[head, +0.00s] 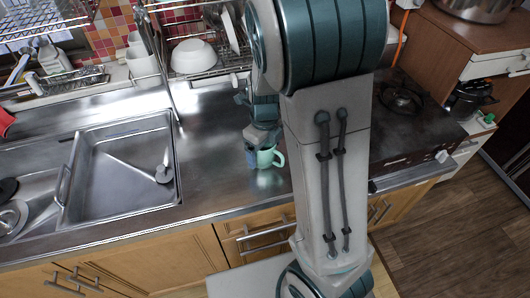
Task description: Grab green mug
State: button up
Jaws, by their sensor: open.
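The green mug (268,158) stands on the steel counter, right of the sink, near the counter's front. Its pale green handle side faces right. My gripper (259,142) is right above the mug and overlaps its upper part in the head view. The jaws are open at the mug. The fingertips are small and partly hidden, so I cannot tell whether they touch it. My arm comes down in front of the counter and hides part of the area to the right.
The sink (125,168) lies to the left. A dish rack (205,65) with a white bowl (194,57) stands behind. A stove (415,125) is to the right. Bare counter (215,185) lies left of the mug.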

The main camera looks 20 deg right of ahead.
jog(key=shift+f, duration=0.5)
jog(key=c, duration=1.2)
jog(key=shift+c, duration=0.2)
jog(key=shift+r, duration=0.1)
